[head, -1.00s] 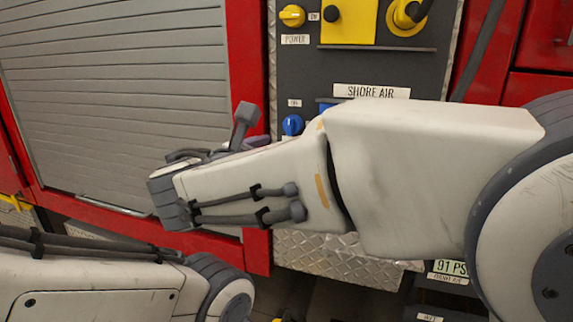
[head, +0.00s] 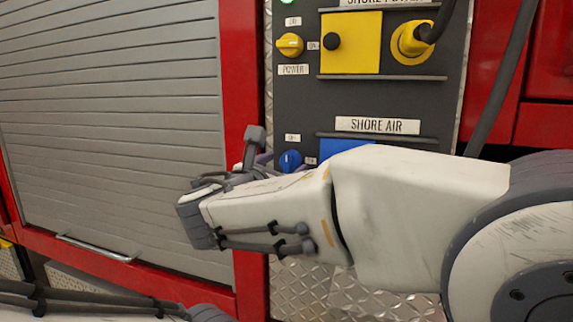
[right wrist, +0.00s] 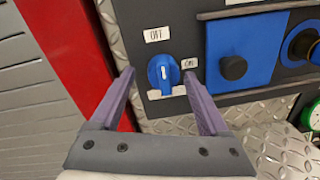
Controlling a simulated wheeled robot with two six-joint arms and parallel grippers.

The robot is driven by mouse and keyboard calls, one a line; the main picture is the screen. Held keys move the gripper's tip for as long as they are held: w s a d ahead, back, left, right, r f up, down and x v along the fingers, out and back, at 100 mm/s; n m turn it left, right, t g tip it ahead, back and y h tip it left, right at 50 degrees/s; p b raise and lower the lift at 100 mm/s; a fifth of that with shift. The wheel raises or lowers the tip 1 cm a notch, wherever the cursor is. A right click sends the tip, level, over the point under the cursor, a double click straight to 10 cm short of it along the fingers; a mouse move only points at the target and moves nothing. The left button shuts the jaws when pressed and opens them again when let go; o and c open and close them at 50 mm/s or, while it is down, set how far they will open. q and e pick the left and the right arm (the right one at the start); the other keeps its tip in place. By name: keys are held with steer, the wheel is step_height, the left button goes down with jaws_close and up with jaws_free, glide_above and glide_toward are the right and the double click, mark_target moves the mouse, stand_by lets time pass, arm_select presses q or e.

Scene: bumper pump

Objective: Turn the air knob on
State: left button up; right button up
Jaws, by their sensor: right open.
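The blue air knob (head: 290,160) sits on the dark panel below the SHORE AIR label (head: 378,125). In the right wrist view the same knob (right wrist: 163,73) has a near-vertical white mark facing the OFF label (right wrist: 156,34); the ON label (right wrist: 190,63) is at its right. My right gripper (right wrist: 160,72) is open, one purple finger on each side of the knob in that view. I cannot tell whether the fingers touch it. In the head view my right wrist mostly hides the fingers. My left arm is at the lower left, its gripper out of view.
A yellow power knob (head: 290,45) and yellow plate (head: 350,42) are higher on the panel. A blue plate (right wrist: 245,50) with a black button and a blue air port (right wrist: 302,45) lie right of the knob. A grey roller shutter (head: 110,120) is at the left.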

steer(key=shift+d, duration=0.25)
steer(key=shift+c, duration=0.5)
jaws_close()
steer(key=shift+m+y+b, duration=0.5)
steer(key=shift+m+b, duration=6.95)
steer(key=shift+m, duration=1.15)
steer(key=shift+o, duration=0.5)
jaws_free()
steer(key=shift+a, duration=0.1)
steer(key=shift+r, duration=0.1)
